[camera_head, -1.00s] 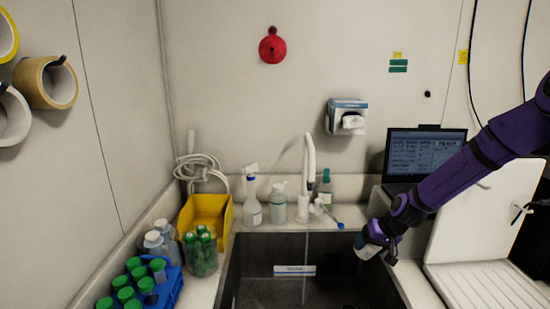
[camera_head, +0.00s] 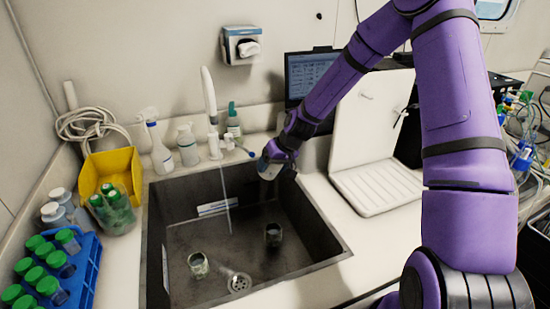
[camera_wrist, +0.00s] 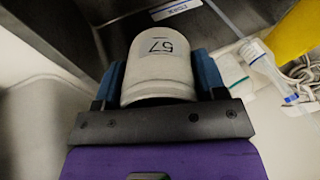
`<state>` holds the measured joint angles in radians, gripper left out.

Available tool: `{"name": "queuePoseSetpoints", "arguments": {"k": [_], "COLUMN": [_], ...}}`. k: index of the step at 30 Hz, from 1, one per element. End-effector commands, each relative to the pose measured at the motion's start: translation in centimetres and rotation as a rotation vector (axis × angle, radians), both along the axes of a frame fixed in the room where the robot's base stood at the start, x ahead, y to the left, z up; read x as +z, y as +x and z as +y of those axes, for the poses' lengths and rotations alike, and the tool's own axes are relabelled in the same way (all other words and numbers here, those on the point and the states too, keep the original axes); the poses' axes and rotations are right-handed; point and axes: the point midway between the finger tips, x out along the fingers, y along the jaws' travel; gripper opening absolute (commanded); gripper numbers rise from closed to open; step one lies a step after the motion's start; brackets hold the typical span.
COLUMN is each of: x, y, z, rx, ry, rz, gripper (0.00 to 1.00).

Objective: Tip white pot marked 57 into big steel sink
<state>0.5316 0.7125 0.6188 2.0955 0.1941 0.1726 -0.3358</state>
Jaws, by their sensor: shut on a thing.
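The white pot marked 57 (camera_wrist: 158,75) is between the blue fingers of my gripper (camera_wrist: 160,84) in the wrist view, with its number facing the camera. In the head view my gripper (camera_head: 275,157) is shut on the pot (camera_head: 268,170), above the back right part of the big steel sink (camera_head: 215,238). The pot looks tilted; its opening and contents are hidden. The sink is dark, with a round drain and a white label on its back wall.
A yellow bin (camera_head: 108,172) and blue rack (camera_head: 85,270) are left. A white ridged board (camera_head: 378,188) is right.

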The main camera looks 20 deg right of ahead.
Motion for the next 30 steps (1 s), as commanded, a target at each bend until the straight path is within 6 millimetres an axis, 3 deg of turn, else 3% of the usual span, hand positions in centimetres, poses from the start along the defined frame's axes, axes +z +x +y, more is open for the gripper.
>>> {"name": "queuePoseSetpoints", "arguments": {"k": [3, 9, 21, 30], "x": [0.9, 1.9, 2.7, 3.0], "y": [-1.9, -5.0, -10.7, -15.1], "z": [4.0, 8.1, 11.9, 13.1], "rx": [-0.002, -0.022, -0.037, -0.023], "ry": [-0.003, -0.002, 0.001, 0.004], "rz": [0.000, 0.001, 0.004, 0.006], "gripper": [0.36, 0.36, 0.36, 0.36]}}
